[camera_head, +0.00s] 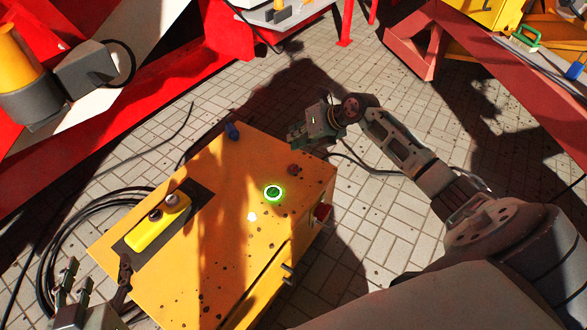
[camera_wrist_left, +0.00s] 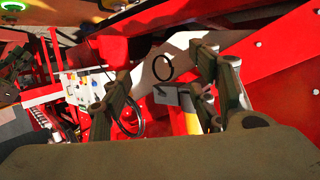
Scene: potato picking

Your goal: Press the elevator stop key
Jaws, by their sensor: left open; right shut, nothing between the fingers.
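A yellow control box (camera_head: 235,235) stands in the middle of the head view. On its top are a green-lit button (camera_head: 273,193), a dark red knob (camera_head: 294,169) and a yellow two-button panel (camera_head: 160,228). A red button (camera_head: 322,212) sits on its right side. I cannot read which control is the elevator stop key. My left gripper (camera_head: 97,278) is open and empty at the box's lower left corner, below the panel. Its fingers also show in the left wrist view (camera_wrist_left: 160,85). My right gripper (camera_head: 303,130) is shut and empty beyond the box's far edge, near the knob.
Black cables (camera_head: 55,240) lie coiled left of the box. Red machine frames (camera_head: 120,110) fill the upper left, and another red beam (camera_head: 450,45) crosses the upper right. Paved floor (camera_head: 375,225) is open right of the box. A green-lit button (camera_wrist_left: 14,5) shows in the left wrist view's corner.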

